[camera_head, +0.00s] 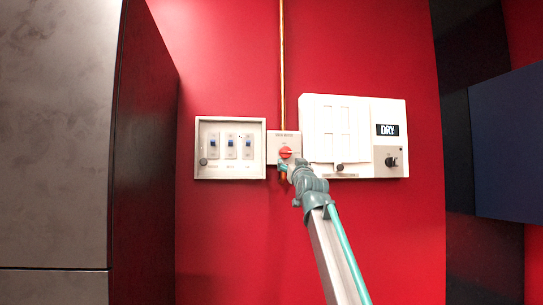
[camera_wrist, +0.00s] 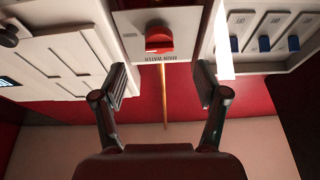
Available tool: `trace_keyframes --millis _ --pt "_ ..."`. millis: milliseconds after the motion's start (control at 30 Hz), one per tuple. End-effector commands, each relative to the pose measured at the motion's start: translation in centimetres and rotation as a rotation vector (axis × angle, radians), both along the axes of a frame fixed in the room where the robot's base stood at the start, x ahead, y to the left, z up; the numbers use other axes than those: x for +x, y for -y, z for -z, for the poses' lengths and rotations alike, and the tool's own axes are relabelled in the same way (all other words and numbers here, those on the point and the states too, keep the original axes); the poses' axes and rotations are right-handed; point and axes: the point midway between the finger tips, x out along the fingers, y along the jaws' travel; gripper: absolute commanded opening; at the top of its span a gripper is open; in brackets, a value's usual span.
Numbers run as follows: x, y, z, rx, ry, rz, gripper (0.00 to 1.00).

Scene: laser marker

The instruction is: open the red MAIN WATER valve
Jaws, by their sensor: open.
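The red MAIN WATER valve (camera_head: 285,152) is a round knob on a small white plate (camera_head: 284,137) on the red wall. In the wrist view the picture is upside down; the red knob (camera_wrist: 159,38) sits at top centre with the MAIN WATER label below it. My gripper (camera_wrist: 160,78) is open and empty, its two fingers apart to either side of the knob's line. The fingertips appear short of the knob, without visible contact. In the head view my gripper (camera_head: 285,169) is just below the knob and partly hidden by my wrist.
A switch box (camera_head: 231,172) with three blue switches is close left of the valve plate. A white panel (camera_head: 353,110) with a DRY display (camera_head: 388,130) and a dark knob (camera_head: 391,161) is close right. A brass pipe (camera_head: 282,65) runs up from the plate. Wall below is clear.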

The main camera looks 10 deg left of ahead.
Motion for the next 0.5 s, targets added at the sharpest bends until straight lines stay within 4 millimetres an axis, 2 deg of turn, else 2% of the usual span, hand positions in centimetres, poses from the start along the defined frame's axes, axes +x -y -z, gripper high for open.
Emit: trace_keyframes --millis 133,267,500 --pt "-0.1 0.3 -0.8 0.005 0.039 0.011 0.73" --pt "0.6 0.0 -1.3 0.002 0.041 0.014 0.73" --pt "3.5 -1.0 -2.7 0.001 0.038 0.013 0.73"
